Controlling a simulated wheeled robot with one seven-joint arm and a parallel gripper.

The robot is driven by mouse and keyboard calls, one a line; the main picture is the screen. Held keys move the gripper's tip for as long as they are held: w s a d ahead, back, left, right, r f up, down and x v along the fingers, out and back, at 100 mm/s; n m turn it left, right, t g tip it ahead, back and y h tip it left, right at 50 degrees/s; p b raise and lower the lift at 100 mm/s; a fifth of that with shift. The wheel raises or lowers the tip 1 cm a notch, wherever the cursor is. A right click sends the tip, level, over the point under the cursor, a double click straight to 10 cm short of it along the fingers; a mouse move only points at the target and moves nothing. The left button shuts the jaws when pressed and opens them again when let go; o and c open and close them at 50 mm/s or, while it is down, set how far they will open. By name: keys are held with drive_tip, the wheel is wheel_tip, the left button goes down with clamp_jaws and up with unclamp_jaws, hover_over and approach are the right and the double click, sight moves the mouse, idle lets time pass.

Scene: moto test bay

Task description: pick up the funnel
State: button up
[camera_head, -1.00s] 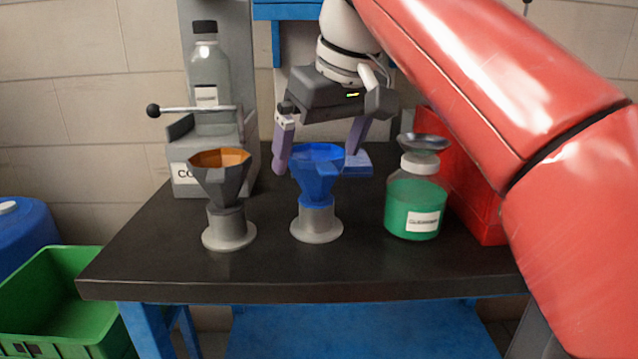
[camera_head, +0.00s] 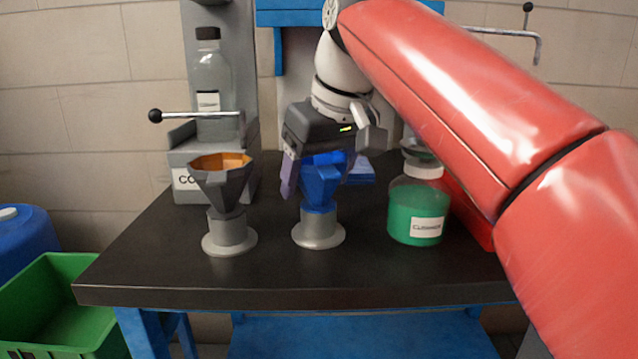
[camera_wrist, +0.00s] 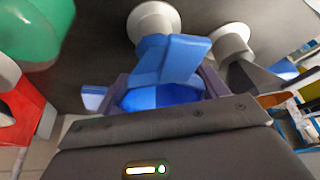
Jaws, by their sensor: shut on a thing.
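The blue funnel (camera_head: 319,187) stands upright in a grey round-based holder (camera_head: 318,233) in the middle of the bench. My gripper (camera_head: 316,176) points down over it, with a purple finger on each side of the cone, and is shut on it. In the wrist view the blue funnel (camera_wrist: 168,62) sits between the fingers (camera_wrist: 163,88), its spout end towards the holder (camera_wrist: 150,22). A second funnel, dark grey with an orange inside (camera_head: 221,186), stands in its own holder (camera_head: 229,238) to the left.
A jar of green liquid (camera_head: 417,212) stands close on the right, before a red box (camera_head: 472,217). A clear bottle (camera_head: 212,85) and a lever with a black knob (camera_head: 156,116) are at the back left. The bench's front strip (camera_head: 280,275) is clear.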

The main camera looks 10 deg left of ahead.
drive_tip(key=shift+r, duration=0.1)
wheel_tip(320, 180, up, 8)
drive_tip(key=p, duration=0.4)
drive_tip(key=shift+f, duration=0.2)
drive_tip(key=shift+r, duration=1.1)
